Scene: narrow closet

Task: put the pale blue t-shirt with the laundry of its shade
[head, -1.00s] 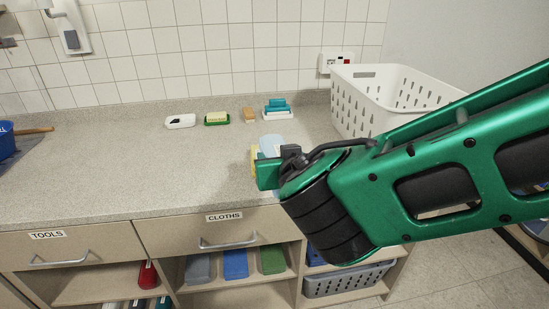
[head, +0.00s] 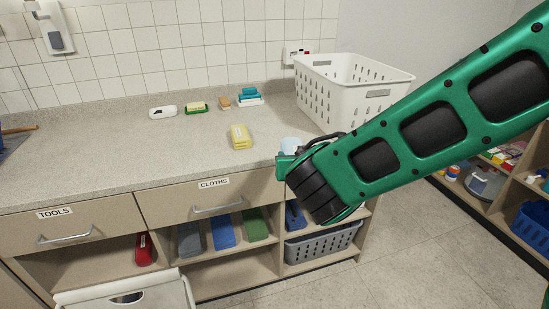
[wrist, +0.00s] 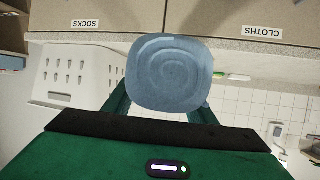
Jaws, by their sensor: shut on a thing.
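The pale blue t-shirt (wrist: 169,72) is a rounded, rolled bundle between my gripper's green fingers in the wrist view. In the head view only a small part of the t-shirt (head: 291,146) shows behind my gripper (head: 286,160). My gripper is shut on it, near the counter's front edge and in front of the white laundry basket (head: 350,92). That basket has slotted walls and stands at the counter's right end; its inside cannot be seen well. A white hamper (head: 128,290) stands on the floor at the lower left, mostly cut off.
A folded yellow cloth (head: 240,137) lies on the counter (head: 110,165). Soap dishes and brushes stand along the wall. Shelves below hold folded cloths (head: 224,232) and a grey basket (head: 325,243). A shelf unit (head: 500,185) stands at the right, beyond open floor.

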